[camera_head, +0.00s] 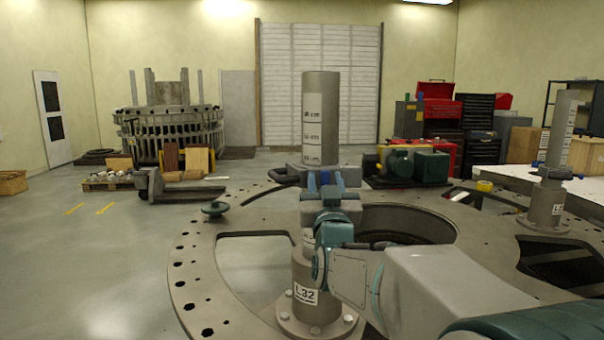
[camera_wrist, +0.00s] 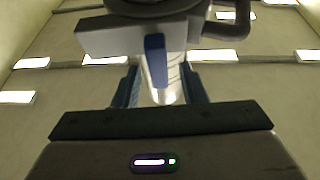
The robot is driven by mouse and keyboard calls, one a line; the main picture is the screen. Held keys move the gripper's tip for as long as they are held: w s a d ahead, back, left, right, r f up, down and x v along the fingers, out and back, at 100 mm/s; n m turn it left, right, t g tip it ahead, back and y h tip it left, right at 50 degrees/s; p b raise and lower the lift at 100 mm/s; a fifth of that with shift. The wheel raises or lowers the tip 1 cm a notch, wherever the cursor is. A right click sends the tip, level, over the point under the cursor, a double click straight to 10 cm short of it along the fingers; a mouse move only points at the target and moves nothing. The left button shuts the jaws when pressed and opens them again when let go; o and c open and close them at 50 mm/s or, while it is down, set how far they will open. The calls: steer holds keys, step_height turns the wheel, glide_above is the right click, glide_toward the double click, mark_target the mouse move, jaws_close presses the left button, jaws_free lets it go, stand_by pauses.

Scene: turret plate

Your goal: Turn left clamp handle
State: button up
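The left post (camera_head: 321,110), a grey cylinder labelled L32 at its base, stands on the turret plate. A grey clamp (camera_head: 350,174) sits around it, with a dark curved handle (camera_head: 283,177) sticking out to the left. In the wrist view the clamp (camera_wrist: 105,36) is overhead and a dark curved handle (camera_wrist: 241,22) is at upper right. My gripper (camera_head: 325,180) is just below the clamp, pointing up. In the wrist view my gripper (camera_wrist: 160,88) is open, its blue fingers apart on either side of a blue strip (camera_wrist: 156,60). Contact cannot be told.
The turret plate (camera_head: 200,285) has large openings and bolt holes. A second post (camera_head: 560,125) with its own clamp stands at right.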

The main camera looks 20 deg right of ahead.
steer(key=shift+x, duration=0.85)
jaws_close()
